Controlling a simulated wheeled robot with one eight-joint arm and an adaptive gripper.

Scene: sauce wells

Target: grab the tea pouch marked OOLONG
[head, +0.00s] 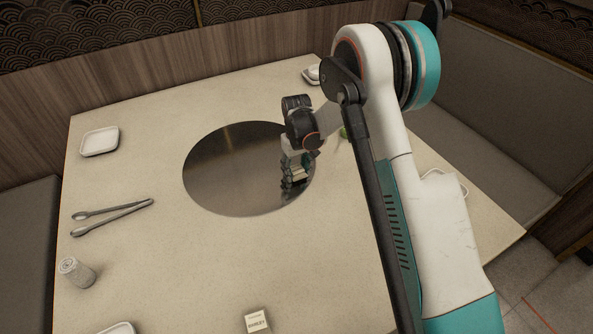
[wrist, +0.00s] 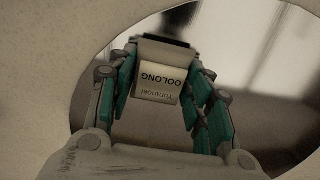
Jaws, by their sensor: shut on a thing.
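The tea pouch marked OOLONG (wrist: 162,80) is between the fingers of my gripper (wrist: 163,92) in the wrist view. Its label reads upside down there, and it has a pale front and a dark end. The gripper is shut on it, with a green-padded finger on each side. In the head view my gripper (head: 296,172) is over the right part of the round dark plate. The pouch is too small and covered there to make out clearly. I cannot tell exactly how high it is held.
A pouch marked BARLEY (head: 257,321) lies at the near edge of the table (head: 200,270). Tongs (head: 112,210), a shaker (head: 76,271) and a white dish (head: 100,142) are on the left. The round dark plate (head: 225,175) is in the middle. My arm hides much of the right side.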

